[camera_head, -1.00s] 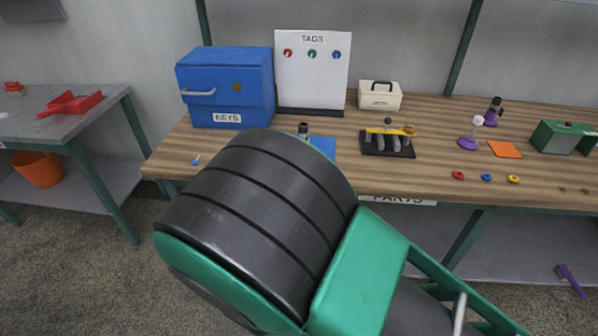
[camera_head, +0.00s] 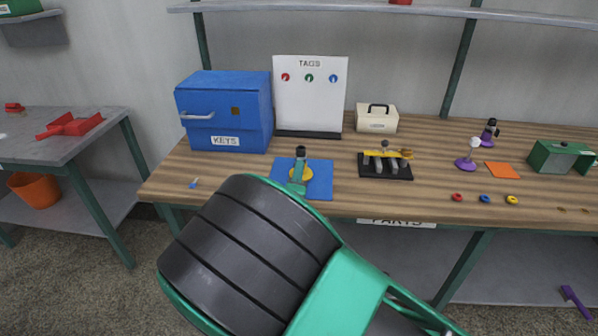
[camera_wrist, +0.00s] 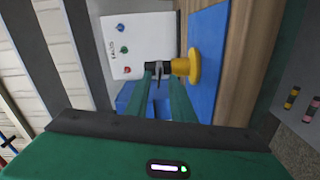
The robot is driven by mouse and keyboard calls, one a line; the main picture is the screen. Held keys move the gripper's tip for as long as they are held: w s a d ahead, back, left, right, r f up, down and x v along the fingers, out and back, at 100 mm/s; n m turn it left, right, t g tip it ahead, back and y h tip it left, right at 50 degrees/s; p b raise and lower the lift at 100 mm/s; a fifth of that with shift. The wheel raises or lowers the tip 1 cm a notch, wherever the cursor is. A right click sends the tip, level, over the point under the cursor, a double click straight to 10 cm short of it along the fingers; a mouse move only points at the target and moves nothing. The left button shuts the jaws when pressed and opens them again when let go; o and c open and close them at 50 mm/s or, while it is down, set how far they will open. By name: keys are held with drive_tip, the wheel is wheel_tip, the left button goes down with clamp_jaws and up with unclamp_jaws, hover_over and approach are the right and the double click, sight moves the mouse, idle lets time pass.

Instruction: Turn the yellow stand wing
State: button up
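The yellow stand (camera_head: 306,174) is upright on a blue mat (camera_head: 318,190) on the wooden bench, with a round yellow base and a black top. In the wrist view the stand (camera_wrist: 194,67) appears sideways, its black top to the left. A small grey part, apparently its wing (camera_wrist: 158,80), points towards me between my fingers. My gripper (camera_wrist: 160,80) is open, its two green fingers apart at the stand's upper part. I cannot tell whether they touch the wing. In the head view my gripper (camera_head: 298,178) partly hides the stand's front.
Behind stand a blue KEYS box (camera_head: 224,110) and a white TAGS board (camera_head: 310,95). A black rack (camera_head: 386,168) with a yellow-topped piece lies to the right. Coloured rings (camera_head: 485,198) lie near the front edge. My large arm link covers the front of the bench left of centre.

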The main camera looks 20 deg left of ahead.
drive_tip(key=shift+x, duration=0.85)
clamp_jaws()
drive_tip(key=shift+m, duration=0.4)
drive_tip(key=m, duration=0.4)
drive_tip(key=shift+m, duration=0.4)
drive_tip(key=m, duration=0.5)
drive_tip(key=shift+s+f, duration=0.1)
drive_tip(key=shift+m, duration=0.3)
